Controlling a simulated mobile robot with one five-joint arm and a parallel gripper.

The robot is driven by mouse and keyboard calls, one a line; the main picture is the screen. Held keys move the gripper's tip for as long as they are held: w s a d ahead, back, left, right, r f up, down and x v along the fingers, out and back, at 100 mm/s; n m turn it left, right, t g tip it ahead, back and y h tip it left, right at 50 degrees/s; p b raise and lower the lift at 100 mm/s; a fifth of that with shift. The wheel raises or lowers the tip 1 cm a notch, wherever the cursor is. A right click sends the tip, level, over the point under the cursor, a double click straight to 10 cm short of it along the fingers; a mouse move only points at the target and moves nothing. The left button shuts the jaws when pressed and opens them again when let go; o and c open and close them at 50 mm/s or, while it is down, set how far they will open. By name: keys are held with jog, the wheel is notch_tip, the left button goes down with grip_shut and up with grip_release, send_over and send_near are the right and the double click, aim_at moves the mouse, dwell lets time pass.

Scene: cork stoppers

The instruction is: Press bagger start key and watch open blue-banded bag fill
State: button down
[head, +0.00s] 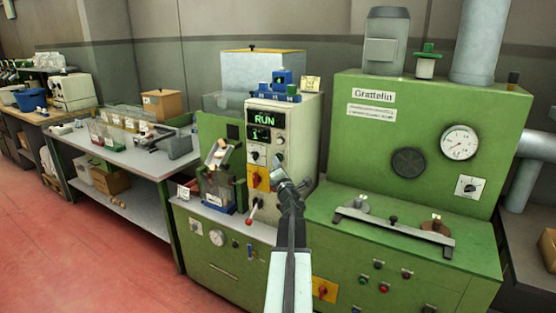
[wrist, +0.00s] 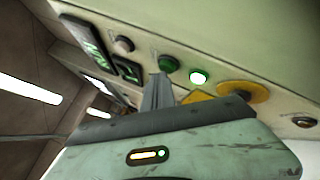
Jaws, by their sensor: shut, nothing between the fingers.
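The bagger's pale control box (head: 301,130) stands on a green cabinet, and its green display (head: 264,119) reads "RUN" above "1". An open clear bag (head: 218,192) with blue at its base stands under the chute left of the box. Some pale cork-coloured pieces show in the chute; the bag's fill level is too small to tell. My gripper (head: 279,166) is in front of the box, shut and empty. In the wrist view its fingers (wrist: 158,84) point at the panel, just below a dark green key (wrist: 168,64). A lit green key (wrist: 198,77) is beside it; contact cannot be told.
A red-knobbed lever (head: 250,221) sits below the box. A yellow-plated knob (wrist: 240,92) is right of the keys. The green Grattelin machine (head: 430,135) stands to the right. A bench (head: 150,165) with trays is at left. The red floor is clear.

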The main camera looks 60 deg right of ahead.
jog(key=shift+a, duration=0.75)
jog(key=a, duration=0.5)
dwell(0.7)
